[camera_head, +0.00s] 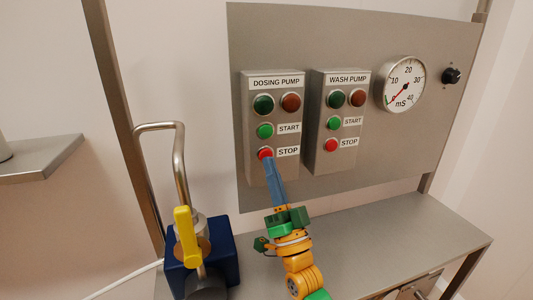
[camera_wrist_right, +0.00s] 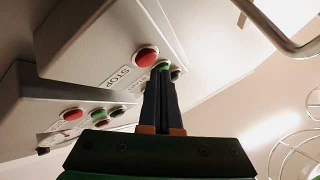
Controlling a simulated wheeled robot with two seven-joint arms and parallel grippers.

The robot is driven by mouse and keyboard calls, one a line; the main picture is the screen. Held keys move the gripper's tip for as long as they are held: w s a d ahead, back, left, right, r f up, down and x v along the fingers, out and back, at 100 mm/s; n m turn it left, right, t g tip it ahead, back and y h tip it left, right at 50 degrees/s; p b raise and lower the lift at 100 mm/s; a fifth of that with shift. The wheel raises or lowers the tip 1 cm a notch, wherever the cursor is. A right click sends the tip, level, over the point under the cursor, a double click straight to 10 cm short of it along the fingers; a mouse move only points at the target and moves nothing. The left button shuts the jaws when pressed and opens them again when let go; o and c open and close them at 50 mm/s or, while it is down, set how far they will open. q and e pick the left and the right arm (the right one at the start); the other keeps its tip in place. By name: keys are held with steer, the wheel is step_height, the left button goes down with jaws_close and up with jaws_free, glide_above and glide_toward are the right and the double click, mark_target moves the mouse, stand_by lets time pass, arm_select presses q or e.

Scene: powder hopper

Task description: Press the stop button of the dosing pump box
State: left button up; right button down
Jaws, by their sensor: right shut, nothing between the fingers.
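The dosing pump box (camera_head: 255,180) is a grey box on the upright steel panel. Its red stop button (camera_head: 265,153) sits low on the front, left of the STOP label. The green start button (camera_head: 264,131) is above it. My right gripper (camera_head: 268,162) is shut and empty, its fingertips just below the stop button and overlapping its lower edge in the head view. In the right wrist view the stop button (camera_wrist_right: 146,57) shows clear beside the fingertips (camera_wrist_right: 164,72), whose ends overlap the green button. Contact with the stop button is not visible. My left gripper is out of view.
The wash pump box (camera_head: 319,160) with similar buttons is just right. A round gauge (camera_head: 401,84) and a black knob (camera_head: 451,76) are farther right. A bent steel pipe, yellow-handled valve (camera_head: 186,235) and blue block (camera_head: 223,259) stand at lower left. The steel bench (camera_head: 400,235) is mostly clear.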

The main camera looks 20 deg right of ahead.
steer(key=s+p, duration=0.3)
steer(key=s, duration=0.2)
steer(key=shift+d, duration=0.1)
stand_by(0.3)
stand_by(0.4)
